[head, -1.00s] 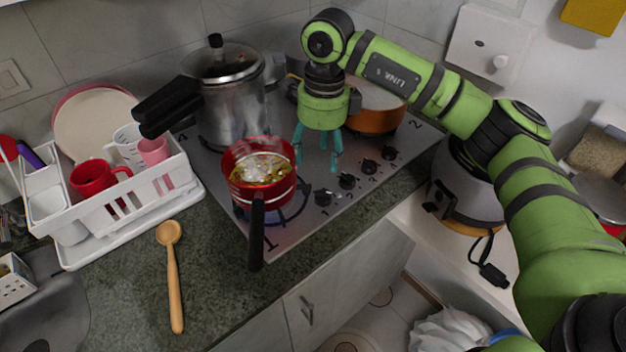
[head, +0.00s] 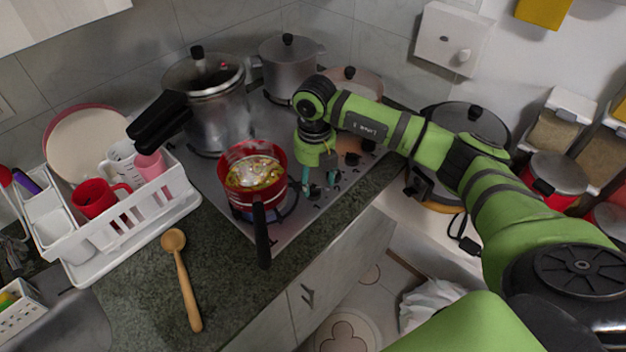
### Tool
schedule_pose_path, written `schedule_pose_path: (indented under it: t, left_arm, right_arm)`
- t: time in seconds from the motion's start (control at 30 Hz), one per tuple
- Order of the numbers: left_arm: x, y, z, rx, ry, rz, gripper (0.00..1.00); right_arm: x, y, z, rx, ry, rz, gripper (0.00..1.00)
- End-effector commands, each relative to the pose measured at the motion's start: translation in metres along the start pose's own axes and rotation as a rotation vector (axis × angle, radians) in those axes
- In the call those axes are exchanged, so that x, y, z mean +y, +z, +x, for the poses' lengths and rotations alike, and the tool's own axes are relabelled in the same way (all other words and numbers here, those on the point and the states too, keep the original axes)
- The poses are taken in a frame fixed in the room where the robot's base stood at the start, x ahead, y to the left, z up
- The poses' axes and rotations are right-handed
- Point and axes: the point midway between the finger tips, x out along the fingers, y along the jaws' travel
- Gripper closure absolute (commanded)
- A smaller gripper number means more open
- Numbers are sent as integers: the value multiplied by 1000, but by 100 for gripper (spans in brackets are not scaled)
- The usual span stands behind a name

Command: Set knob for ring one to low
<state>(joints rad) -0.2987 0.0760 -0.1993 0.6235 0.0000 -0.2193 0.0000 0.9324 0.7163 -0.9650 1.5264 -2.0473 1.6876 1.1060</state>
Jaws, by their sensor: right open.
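The stove (head: 222,203) has a row of dark knobs along its right front edge. The knob nearest the front (head: 315,193) is close to the teal fingertips of my right gripper (head: 318,184). The gripper points down and is open; I cannot tell whether it touches the knob. Another knob (head: 352,159) shows behind the gripper, and others are partly hidden. A red pot (head: 238,194) with food in it sits on the front ring, beside the gripper, and a bluish glow shows under it. The knob's setting is too small to read. My left gripper is not in view.
A pressure cooker (head: 205,110) and a steel pot (head: 289,68) stand behind. A wooden spoon (head: 182,276) and a white dish rack (head: 115,226) are on the left counter.

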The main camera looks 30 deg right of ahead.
Motion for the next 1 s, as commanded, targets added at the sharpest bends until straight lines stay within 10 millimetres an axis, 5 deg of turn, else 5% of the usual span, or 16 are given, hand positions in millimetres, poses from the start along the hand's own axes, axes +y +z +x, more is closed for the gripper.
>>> schedule_pose_path:
  t: [0.2, 0.53, 0.7, 1.0]
  left_arm:
    - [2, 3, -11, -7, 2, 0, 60]
    - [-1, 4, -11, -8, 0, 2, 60]
    - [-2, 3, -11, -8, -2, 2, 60]
    - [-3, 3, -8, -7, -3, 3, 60]
  right_arm:
    - [0, -1, 24, 2, 0, -2, 39]
    - [1, 0, 30, 0, 1, -4, 39]
    - [1, 0, 30, 0, 1, -4, 96]
    - [1, 0, 31, 0, 1, 84, 96]
